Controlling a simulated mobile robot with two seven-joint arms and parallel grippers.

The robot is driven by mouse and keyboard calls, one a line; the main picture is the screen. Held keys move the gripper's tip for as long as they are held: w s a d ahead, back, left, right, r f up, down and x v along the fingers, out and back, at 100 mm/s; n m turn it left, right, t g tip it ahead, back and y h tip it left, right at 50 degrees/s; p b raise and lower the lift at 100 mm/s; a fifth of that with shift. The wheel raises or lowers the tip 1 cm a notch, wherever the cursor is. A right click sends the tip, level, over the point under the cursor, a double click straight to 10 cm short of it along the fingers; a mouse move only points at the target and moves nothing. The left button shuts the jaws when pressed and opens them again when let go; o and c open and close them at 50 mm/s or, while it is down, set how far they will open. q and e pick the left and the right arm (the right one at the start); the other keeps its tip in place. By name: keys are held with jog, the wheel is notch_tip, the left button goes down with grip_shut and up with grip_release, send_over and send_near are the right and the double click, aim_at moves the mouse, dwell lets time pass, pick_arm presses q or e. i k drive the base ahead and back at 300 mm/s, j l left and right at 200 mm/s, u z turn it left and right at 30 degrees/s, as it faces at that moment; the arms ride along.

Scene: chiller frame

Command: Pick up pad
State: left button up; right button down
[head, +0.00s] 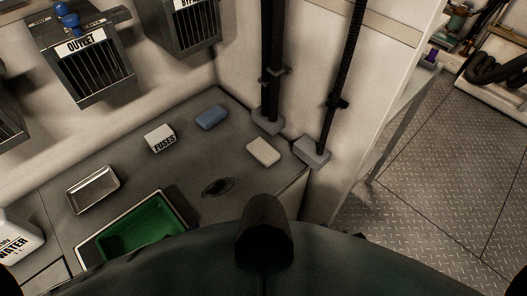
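Two small block-like pads lie flat on the grey counter (225,150). One is a blue pad (212,117) and the other is an off-white pad (263,152), to the right of the blue one and nearer to me. I cannot tell which of the two the task means. Both lie apart from other things, with nothing touching them. Neither of my grippers shows in the head view. Dark rounded parts of my own body fill the bottom of the view.
A fuses box (160,138), a metal tray (93,190), a green-bottomed tray (180,204) and a water jug (19,240) stand left of the pads. A dark oval fitting (217,187) lies nearby. Vertical pipes (272,60) rise behind the white pad. A vented outlet box (86,68) hangs above.

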aim_at(266, 155)
jog(key=i+l, duration=0.1)
jog(key=l, duration=0.3)
jog(key=i+l+z, duration=0.15)
jog(key=l, duration=0.25)
jog(key=i+l, duration=0.1)
jog(key=l, duration=0.3)
jog(key=l+z, duration=0.05)
